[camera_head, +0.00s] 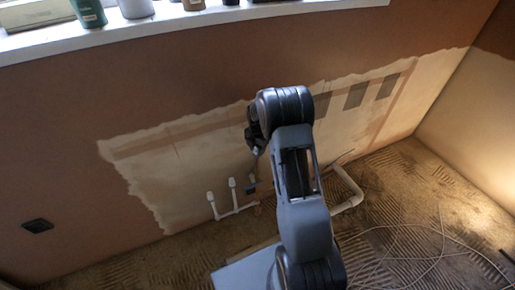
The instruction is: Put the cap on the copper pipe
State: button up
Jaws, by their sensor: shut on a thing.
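My gripper (256,146) is a dark shape left of my arm, in front of the wall. It is shut on a small pale thing that looks like the cap; my arm and the small size hide its details. Below it, several short pipe ends stand up along the foot of the wall. Two white ones, the left pipe (211,199) and the right pipe (233,187), have wider white tops. Just right of them is another upright end with a dark piece (250,188) around it. I cannot make out which is copper. My gripper is above these pipes, apart from them.
A white elbow pipe (350,190) runs along the floor to the right of my arm. A loose thin cable (428,228) lies on the ridged floor. A windowsill (160,27) with bottles and pots is above. A dark wall socket (37,226) is at left.

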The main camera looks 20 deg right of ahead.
jog(key=o, duration=1.5)
jog(key=shift+r+p, duration=1.3)
jog(key=shift+r, duration=0.5)
jog(key=shift+c, duration=0.3)
grip_shut()
